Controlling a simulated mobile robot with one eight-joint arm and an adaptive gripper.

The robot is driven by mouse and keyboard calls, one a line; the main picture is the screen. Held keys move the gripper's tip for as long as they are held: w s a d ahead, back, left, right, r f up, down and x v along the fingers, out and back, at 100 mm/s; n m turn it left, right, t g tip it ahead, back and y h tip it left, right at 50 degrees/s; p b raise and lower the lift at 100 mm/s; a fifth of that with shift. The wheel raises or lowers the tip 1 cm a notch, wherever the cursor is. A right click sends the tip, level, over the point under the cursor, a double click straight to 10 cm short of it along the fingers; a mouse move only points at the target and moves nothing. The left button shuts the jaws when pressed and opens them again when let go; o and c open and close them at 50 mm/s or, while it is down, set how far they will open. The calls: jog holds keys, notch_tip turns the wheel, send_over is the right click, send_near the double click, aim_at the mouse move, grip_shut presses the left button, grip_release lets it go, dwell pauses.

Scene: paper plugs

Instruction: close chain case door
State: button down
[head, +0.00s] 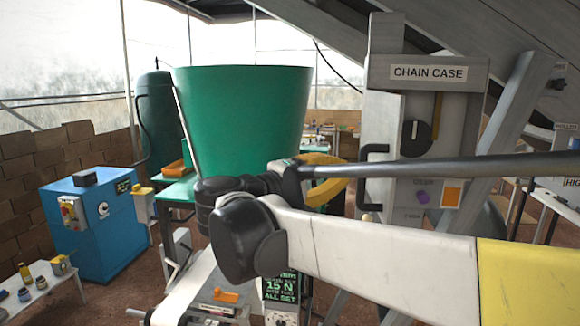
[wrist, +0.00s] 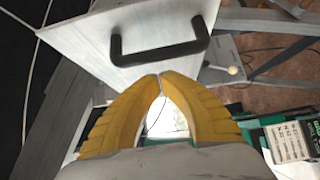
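The chain case (head: 427,73) is a grey box with a "CHAIN CASE" label at the right in the head view. Its door (head: 384,130) stands open on the left side, seen nearly edge-on, with a black handle (head: 368,178). In the wrist view the door (wrist: 110,30) is a pale panel, and its handle (wrist: 160,52) lies just beyond my fingertips. My gripper (wrist: 160,76) has yellow fingers whose tips meet, with nothing between them. In the head view my gripper (head: 325,180) is left of the handle, partly hidden by my arm. I cannot tell whether it touches the door.
A dial (head: 416,138), a purple button (head: 422,197) and an orange square (head: 451,196) show inside the case. A large green tub (head: 240,110) stands to the left. A blue cabinet (head: 95,225) is farther left. A slanted grey beam (head: 512,110) is on the right.

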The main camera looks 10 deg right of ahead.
jog(key=shift+s+d, duration=0.2)
jog(key=shift+d, duration=0.05)
jog(key=shift+s+d, duration=0.1)
jog(key=shift+s, duration=0.05)
